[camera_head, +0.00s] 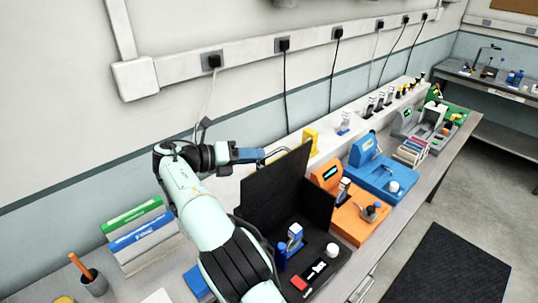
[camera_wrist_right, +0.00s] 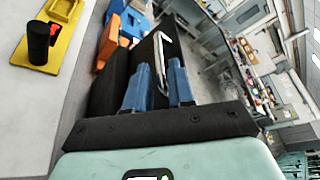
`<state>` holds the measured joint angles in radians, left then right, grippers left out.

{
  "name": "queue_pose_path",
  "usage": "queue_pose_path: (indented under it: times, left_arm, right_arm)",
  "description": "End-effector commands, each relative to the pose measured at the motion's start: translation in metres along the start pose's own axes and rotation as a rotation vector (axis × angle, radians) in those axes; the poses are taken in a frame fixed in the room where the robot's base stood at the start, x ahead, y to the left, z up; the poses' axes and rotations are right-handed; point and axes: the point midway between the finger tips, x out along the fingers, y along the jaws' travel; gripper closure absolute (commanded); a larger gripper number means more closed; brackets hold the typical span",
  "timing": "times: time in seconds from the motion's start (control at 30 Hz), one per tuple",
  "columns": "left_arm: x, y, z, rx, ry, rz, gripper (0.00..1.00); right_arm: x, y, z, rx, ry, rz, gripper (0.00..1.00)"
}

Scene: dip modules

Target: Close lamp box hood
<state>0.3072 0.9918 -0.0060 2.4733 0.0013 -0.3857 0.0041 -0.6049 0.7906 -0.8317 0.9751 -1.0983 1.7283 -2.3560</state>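The lamp box is black, with its hood (camera_head: 276,190) standing raised at the back and a dark base (camera_head: 322,276) in front. A thin metal handle (camera_head: 277,153) sticks out near the hood's top edge. It also shows in the right wrist view (camera_wrist_right: 161,62). My right gripper (camera_head: 262,155) is at the handle's left end, beside the hood's upper edge. In the wrist view its two blue fingers (camera_wrist_right: 163,75) stand apart, one on each side of the handle, with a narrow gap. My forearm hides part of the box's left side. My left gripper is not in view.
Around the base are a blue holder (camera_head: 295,238), a white knob (camera_head: 332,250) and a red block (camera_head: 299,283). An orange device (camera_head: 348,212) and a blue device (camera_head: 382,172) stand to the right. Binders (camera_head: 138,230) and a pencil cup (camera_head: 94,283) are at left.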

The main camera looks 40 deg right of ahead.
Motion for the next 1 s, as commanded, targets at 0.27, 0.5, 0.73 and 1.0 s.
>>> queue_pose_path:
  times: [0.27, 0.5, 0.73, 1.0]
  left_arm:
    - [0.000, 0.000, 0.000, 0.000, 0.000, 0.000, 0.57]
    - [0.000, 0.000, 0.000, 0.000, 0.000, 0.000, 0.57]
    - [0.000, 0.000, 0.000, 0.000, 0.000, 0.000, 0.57]
    - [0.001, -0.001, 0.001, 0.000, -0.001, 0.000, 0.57]
  right_arm:
    - [0.043, 0.000, 0.000, 0.000, 0.001, -0.001, 0.77]
    - [0.051, 0.000, 0.000, 0.000, 0.000, 0.000, 0.77]
    - [0.051, 0.000, 0.000, 0.001, -0.001, 0.000, 0.93]
    - [0.051, 0.000, 0.000, 0.004, -0.001, 0.002, 1.00]
